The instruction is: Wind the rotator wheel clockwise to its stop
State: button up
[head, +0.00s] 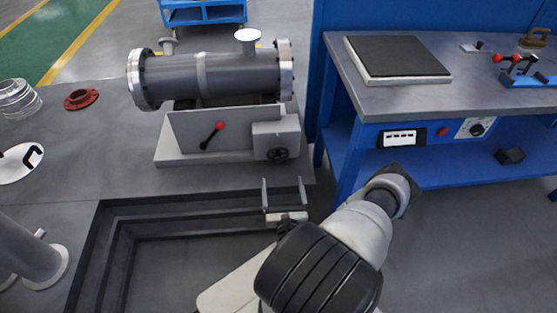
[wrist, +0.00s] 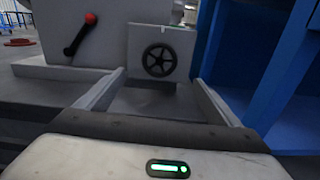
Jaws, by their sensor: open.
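The rotator wheel (head: 278,154) is a small black spoked handwheel on the front of a grey box at the right end of the shell's stand. In the wrist view the wheel (wrist: 159,60) is face-on, a little above centre, between and beyond my fingers. My gripper (head: 284,182) is open and empty, below and in front of the wheel, apart from it. In the wrist view my gripper's fingers (wrist: 156,80) point toward the box. The grey flanged shell (head: 215,75) lies horizontally on the stand (head: 210,129).
A lever with a red knob (head: 220,126) is left of the wheel; it also shows in the wrist view (wrist: 90,19). A blue workbench (head: 345,150) stands close on the right. A stepped recess (head: 110,215) lies in front of the stand. A red flange (head: 81,99) lies at left.

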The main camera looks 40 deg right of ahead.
aim_at(278, 156)
jog(key=b+x, duration=0.2)
jog(key=x, duration=1)
jog(key=shift+w+d+b, duration=0.1)
jog(key=shift+w+b, duration=0.25)
jog(key=shift+b, duration=0.05)
jog(key=c, duration=1.1)
jog(key=shift+o, duration=0.2)
